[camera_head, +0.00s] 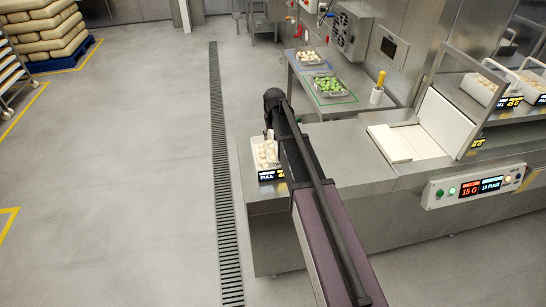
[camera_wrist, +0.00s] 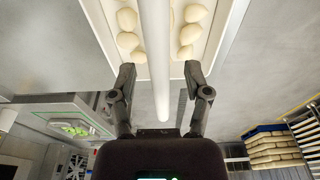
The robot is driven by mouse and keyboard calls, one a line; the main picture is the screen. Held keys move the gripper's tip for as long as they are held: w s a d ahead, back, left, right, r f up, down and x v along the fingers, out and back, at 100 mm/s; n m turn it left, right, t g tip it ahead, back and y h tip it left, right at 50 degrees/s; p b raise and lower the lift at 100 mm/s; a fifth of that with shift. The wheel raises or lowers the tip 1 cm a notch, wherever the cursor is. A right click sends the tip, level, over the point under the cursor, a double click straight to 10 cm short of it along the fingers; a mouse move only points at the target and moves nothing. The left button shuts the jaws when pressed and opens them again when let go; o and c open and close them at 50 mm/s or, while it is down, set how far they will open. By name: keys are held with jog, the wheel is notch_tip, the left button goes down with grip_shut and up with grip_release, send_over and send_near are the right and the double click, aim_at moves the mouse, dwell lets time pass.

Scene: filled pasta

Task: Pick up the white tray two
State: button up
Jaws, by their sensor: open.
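A white tray (camera_head: 257,148) of pale filled pasta stands at the left end of the steel counter, behind a black label reading "FULL". The label's number is too small to read surely. My gripper (camera_head: 268,132) is at this tray, partly hidden by my arm. In the wrist view the white tray (camera_wrist: 222,45) fills the top, with a long white handle bar (camera_wrist: 157,40) across its middle. My gripper (camera_wrist: 160,72) is open, one finger on each side of the bar in the picture, with gaps on both sides.
More white trays of pasta (camera_head: 479,92) stand on the right-hand shelf with labels. A side table (camera_head: 310,69) holds trays of pale and green pieces. A white board (camera_head: 403,143) lies on the counter. The floor to the left is open, with a drain grate (camera_head: 221,170).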

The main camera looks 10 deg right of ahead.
grip_shut()
jog(key=shift+r, duration=0.2)
dwell(0.5)
jog(key=shift+r+p, duration=1.55)
jog(key=shift+p, duration=0.2)
jog(key=shift+s+r, duration=0.1)
jog(key=s+d+r+p, duration=0.1)
jog(key=s, duration=1.4)
jog(key=shift+s+d+r, duration=0.15)
jog(key=shift+s+d, duration=0.1)
jog(key=shift+s, duration=0.1)
